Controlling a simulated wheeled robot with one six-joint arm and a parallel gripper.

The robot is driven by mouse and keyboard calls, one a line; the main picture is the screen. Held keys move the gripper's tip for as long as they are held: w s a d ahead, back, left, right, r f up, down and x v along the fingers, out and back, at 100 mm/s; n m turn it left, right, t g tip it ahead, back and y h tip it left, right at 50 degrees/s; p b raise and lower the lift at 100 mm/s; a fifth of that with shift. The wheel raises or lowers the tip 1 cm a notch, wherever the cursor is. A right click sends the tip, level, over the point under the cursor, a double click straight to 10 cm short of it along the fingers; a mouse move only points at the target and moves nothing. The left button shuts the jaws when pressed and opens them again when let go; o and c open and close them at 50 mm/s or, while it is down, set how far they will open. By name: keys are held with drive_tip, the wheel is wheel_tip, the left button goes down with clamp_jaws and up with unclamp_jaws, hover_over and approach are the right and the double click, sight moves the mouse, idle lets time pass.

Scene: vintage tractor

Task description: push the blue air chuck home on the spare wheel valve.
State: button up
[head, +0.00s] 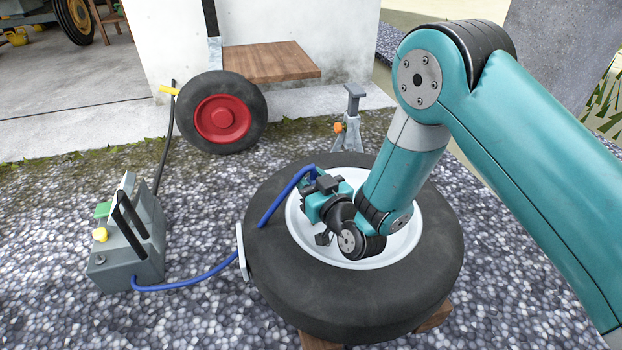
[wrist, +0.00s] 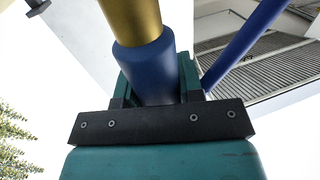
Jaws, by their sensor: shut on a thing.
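The spare wheel (head: 345,300) lies flat, with a black tyre and a white rim (head: 303,230). My gripper (head: 308,192) is low over the left part of the rim. In the wrist view my gripper (wrist: 155,75) is shut on the blue air chuck (wrist: 145,72), with a teal finger on each side. A brass-coloured cylinder (wrist: 132,18) runs on from the chuck's far end. The blue hose (head: 280,200) arches over the tyre to my gripper and also shows in the wrist view (wrist: 242,45). I cannot make out the valve or whether the chuck is seated on it.
A grey box (head: 125,262) with green and yellow knobs stands left, feeding the blue hose and a black hose. A pale bracket (head: 242,252) stands at the tyre's left side. A red-hubbed wheel (head: 222,118), a wooden board (head: 270,62) and a small stand (head: 352,125) are behind.

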drive_tip(key=o, duration=1)
drive_tip(key=shift+o, duration=0.2)
drive_tip(key=p+v, duration=0.2)
drive_tip(key=v, duration=0.5)
wheel_tip(320, 180, up, 18)
drive_tip(key=d+m+g+h+p, duration=0.1)
drive_tip(key=d+g+h+p, duration=0.1)
drive_tip(key=g+p, duration=0.5)
drive_tip(key=s+d+r+n+g+h+p, duration=0.15)
drive_tip(key=s+d+r+g+p, duration=0.3)
drive_tip(key=s+r, duration=0.65)
drive_tip(key=s+d+r+g+h+p, duration=0.2)
drive_tip(key=s+d+r+g+p, duration=0.3)
drive_tip(key=s+r, duration=0.5)
wheel_tip(320, 180, up, 36)
drive_tip(key=s+t+p, duration=0.1)
drive_tip(key=s+p, duration=0.1)
drive_tip(key=p, duration=3.5)
drive_tip(key=shift+d+f+p, duration=0.2)
drive_tip(key=shift+d+p, duration=0.1)
drive_tip(key=shift+d, duration=0.1)
